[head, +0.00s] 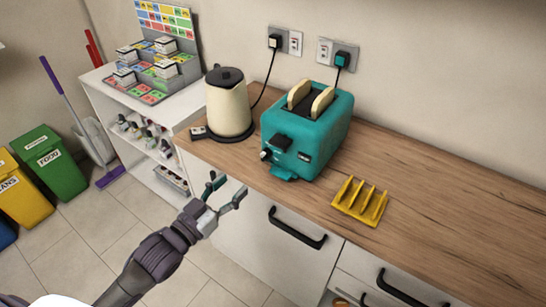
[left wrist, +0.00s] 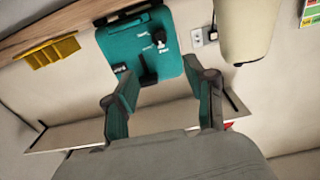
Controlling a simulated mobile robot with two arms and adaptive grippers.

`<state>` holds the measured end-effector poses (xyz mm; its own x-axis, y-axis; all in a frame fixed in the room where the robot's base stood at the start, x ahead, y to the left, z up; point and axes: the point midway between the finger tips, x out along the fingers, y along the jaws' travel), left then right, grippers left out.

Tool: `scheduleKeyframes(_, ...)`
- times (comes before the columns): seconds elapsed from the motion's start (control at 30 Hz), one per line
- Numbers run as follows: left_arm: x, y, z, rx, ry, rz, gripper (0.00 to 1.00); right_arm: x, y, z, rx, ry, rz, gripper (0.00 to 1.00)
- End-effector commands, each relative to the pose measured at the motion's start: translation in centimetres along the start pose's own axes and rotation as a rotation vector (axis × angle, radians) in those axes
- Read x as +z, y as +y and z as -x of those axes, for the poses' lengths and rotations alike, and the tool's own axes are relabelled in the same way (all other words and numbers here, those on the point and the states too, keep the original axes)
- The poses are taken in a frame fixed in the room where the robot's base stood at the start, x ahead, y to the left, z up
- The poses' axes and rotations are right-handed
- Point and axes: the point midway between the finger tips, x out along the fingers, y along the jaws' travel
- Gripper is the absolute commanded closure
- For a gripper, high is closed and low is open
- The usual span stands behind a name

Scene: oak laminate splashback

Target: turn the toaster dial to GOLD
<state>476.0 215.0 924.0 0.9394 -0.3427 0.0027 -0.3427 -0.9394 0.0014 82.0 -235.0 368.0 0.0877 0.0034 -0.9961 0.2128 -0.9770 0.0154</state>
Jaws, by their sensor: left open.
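The teal toaster (head: 312,135) stands on the wooden worktop with two bread slices (head: 322,102) in its slots. Its small dial (head: 265,155), black and white, is low on the front face, left of the black lever (head: 281,142). In the left wrist view, which looks upside down, the dial (left wrist: 159,42) shows with small white marks beside it, too small to read. My left gripper (head: 227,185) is open and empty, in front of the worktop edge and lower left of the toaster. In the wrist view its fingers point toward the toaster front, apart from it. My right gripper is not in view.
A cream kettle (head: 228,108) stands left of the toaster, and a yellow toast rack (head: 360,201) lies to its right. Drawer handles (head: 297,228) stick out below the worktop. A white shelf unit (head: 100,84) stands at the left. The worktop's right side is clear.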

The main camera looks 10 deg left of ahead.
Motion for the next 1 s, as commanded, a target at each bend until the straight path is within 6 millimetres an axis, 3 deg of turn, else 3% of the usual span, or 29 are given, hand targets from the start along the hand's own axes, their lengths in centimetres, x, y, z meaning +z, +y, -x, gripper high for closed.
scheduleKeyframes(0.4, -0.2, 0.0, -8.3, -0.001, 0.001, -0.002, 0.45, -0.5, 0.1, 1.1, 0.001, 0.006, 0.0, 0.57)
scheduleKeyframes(0.6, -0.1, -0.1, -11.5, -0.002, 0.0, -0.001, 0.45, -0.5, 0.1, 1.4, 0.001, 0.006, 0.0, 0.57)
scheduleKeyframes(0.8, 0.0, 0.0, -12.8, -0.001, -0.002, -0.002, 0.45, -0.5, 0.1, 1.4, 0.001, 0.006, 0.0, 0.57)
scheduleKeyframes(1.0, 0.1, 0.0, -12.9, -0.001, -0.002, -0.002, 0.45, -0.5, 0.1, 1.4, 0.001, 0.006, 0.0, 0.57)
